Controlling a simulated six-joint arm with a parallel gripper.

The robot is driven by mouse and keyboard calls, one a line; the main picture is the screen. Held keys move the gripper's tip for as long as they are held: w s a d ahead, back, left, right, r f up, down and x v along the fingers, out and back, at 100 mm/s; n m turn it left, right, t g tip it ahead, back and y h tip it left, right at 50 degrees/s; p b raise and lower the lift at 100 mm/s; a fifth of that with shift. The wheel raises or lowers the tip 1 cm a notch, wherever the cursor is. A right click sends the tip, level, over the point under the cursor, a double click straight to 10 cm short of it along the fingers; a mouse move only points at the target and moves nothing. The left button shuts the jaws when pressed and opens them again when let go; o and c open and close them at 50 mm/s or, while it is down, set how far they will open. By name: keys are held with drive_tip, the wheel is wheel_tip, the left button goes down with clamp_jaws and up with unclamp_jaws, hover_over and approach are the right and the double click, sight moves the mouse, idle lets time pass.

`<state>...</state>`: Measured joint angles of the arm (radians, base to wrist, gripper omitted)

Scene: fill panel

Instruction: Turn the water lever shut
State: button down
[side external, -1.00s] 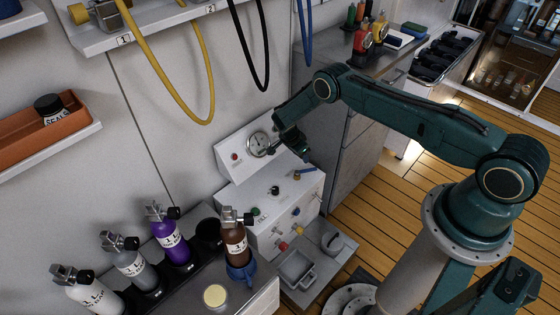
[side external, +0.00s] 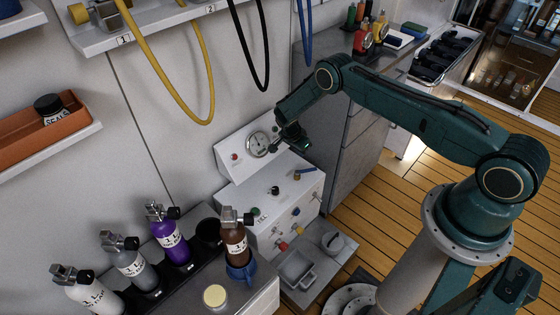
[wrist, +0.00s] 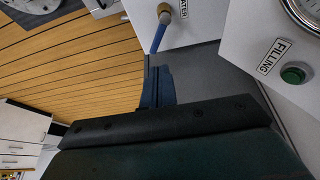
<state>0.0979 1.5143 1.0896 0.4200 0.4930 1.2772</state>
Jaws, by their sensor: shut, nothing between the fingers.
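The water lever (side external: 304,170) is a blue handle on a brass fitting on the white panel's top. It also shows in the wrist view (wrist: 159,36), beside a label partly reading "WATER", its blue end toward my fingers. My gripper (side external: 299,148) hangs above the right part of the panel, above the lever in the side view. In the wrist view my gripper's fingers (wrist: 158,72) are together and empty, their tips close to the lever's blue end. Contact cannot be told, but a small gap seems to show.
A round gauge (side external: 258,144) is on the panel's raised back, left of my gripper. A green button (wrist: 293,75) sits by the "FILLING" label. Labelled bottles (side external: 170,237) stand at the lower left. Hoses (side external: 211,90) hang from the shelf above.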

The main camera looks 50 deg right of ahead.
sight(306, 171)
drive_tip(key=d+f+n+t+y, duration=0.2)
drive_tip(key=d+n, duration=0.5)
drive_tip(key=n, duration=0.4)
drive_tip(key=shift+d+f+n+t, duration=0.3)
drive_tip(key=shift+d+f+t, duration=0.15)
drive_tip(key=shift+t, duration=0.35)
drive_tip(key=shift+w+f, duration=0.1)
drive_tip(key=shift+f, duration=0.1)
drive_tip(key=shift+x, duration=4.65)
drive_tip(key=shift+f, duration=0.15)
drive_tip(key=shift+s+a, duration=0.55)
drive_tip(key=shift+s, duration=0.2)
drive_tip(key=shift+s+a, duration=0.55)
drive_tip(key=shift+s, duration=0.2)
drive_tip(key=shift+s, duration=0.1)
